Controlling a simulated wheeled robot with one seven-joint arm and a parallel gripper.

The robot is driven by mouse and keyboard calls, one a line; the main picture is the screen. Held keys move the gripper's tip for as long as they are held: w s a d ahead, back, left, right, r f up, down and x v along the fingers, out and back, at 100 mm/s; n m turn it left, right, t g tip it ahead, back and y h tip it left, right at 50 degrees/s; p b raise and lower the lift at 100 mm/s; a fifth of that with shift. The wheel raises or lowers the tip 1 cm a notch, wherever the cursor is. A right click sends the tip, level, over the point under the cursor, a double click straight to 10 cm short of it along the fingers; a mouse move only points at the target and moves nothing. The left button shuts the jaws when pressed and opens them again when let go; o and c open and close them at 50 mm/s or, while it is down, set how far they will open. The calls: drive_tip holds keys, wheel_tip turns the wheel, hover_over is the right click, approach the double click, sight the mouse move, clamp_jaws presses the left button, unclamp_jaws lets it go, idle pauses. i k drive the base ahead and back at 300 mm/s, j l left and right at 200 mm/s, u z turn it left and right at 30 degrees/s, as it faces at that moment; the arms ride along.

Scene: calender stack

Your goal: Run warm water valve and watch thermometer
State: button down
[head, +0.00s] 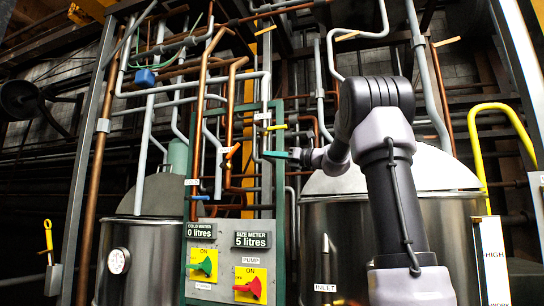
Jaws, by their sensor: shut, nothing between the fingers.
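My gripper (275,155) is shut and empty, with teal tips pointing left in front of the pipes. Just above it is a valve with a yellow handle (277,127). To its left is a valve with an orange handle (232,152), apart from the tips. A blue handle (200,197) sits lower left. No label shows which valve is for warm water. A round white dial (118,261), which looks like a thermometer, is on the left steel tank; its reading is too small to make out.
Below are a green switch (203,266) and a red switch (249,288). A large steel tank (330,220) stands behind my arm; a yellow rail (475,140) is at right.

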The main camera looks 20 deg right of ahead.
sight(222, 165)
drive_tip(key=i+j, duration=0.25)
drive_tip(key=j, duration=0.15)
drive_tip(key=i+j, duration=0.2)
drive_tip(key=j, duration=0.25)
drive_tip(key=i+j, duration=0.25)
drive_tip(key=j, duration=0.15)
